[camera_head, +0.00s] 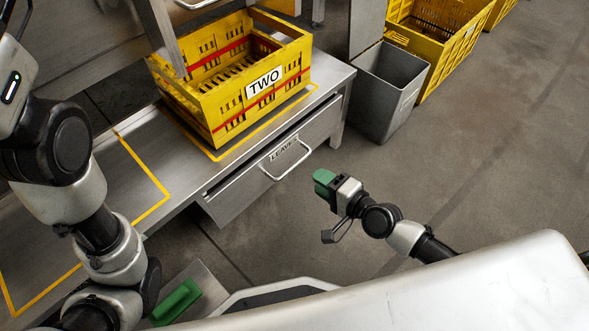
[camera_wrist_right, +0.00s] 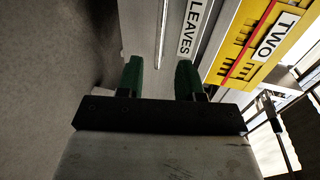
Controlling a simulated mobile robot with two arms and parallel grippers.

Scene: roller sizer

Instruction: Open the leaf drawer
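The leaf drawer (camera_head: 238,200) is a grey metal drawer under the bench top, with a "LEAVES" label and a pale bar handle (camera_head: 287,163). In the right wrist view my right gripper (camera_wrist_right: 160,78) is open and empty, and the handle (camera_wrist_right: 163,35) lies ahead, in line with the gap between the fingers. A green finger of my left gripper (camera_head: 177,302) shows low at the left; its opening cannot be made out.
A yellow crate marked "TWO" (camera_head: 222,123) stands on the metal bench (camera_head: 110,185) above the drawer. A grey bin (camera_head: 385,95) and another yellow crate (camera_head: 445,55) stand beyond the bench's right end. The floor in front of the drawer and to the right is clear.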

